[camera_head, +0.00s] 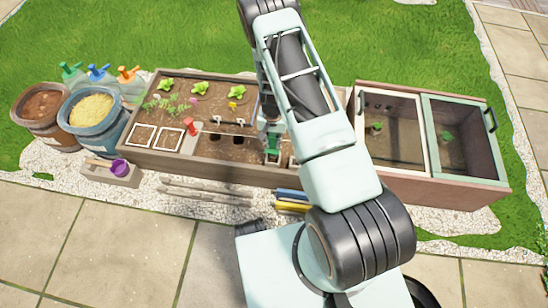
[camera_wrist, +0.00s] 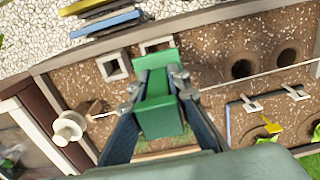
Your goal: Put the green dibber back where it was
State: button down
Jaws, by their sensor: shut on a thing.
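The green dibber (camera_wrist: 160,108) is held between the fingers of my gripper (camera_wrist: 158,100), which is shut on it. In the head view the dibber (camera_head: 272,150) shows as a small green block over the planter's soil, near its front edge. In the wrist view two pale square frames sit by the planter's front wall: one (camera_wrist: 113,65) is open to view. The other (camera_wrist: 150,47) is partly covered by the dibber's end. The dibber's lower part is hidden, so I cannot tell whether it touches a frame or the soil.
The wooden planter (camera_head: 160,158) has seedlings, a red-topped thing (camera_head: 190,127) and dark holes (camera_wrist: 240,68) in its soil. A white spool (camera_wrist: 68,127) lies close to my gripper. A yellow tag (camera_wrist: 271,125) stands opposite. Glazed frames (camera_head: 392,174) stand at the right.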

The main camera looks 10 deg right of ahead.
aim_at(273, 134)
notch_tip(273, 134, down, 8)
jog(key=shift+r+b, duration=0.15)
jog(key=shift+b, duration=0.85)
jog(key=c, duration=1.8)
grip_release()
jog(key=shift+c, duration=0.2)
notch_tip(273, 134, up, 12)
jog(key=p, duration=0.3)
jog(key=shift+p, duration=0.4)
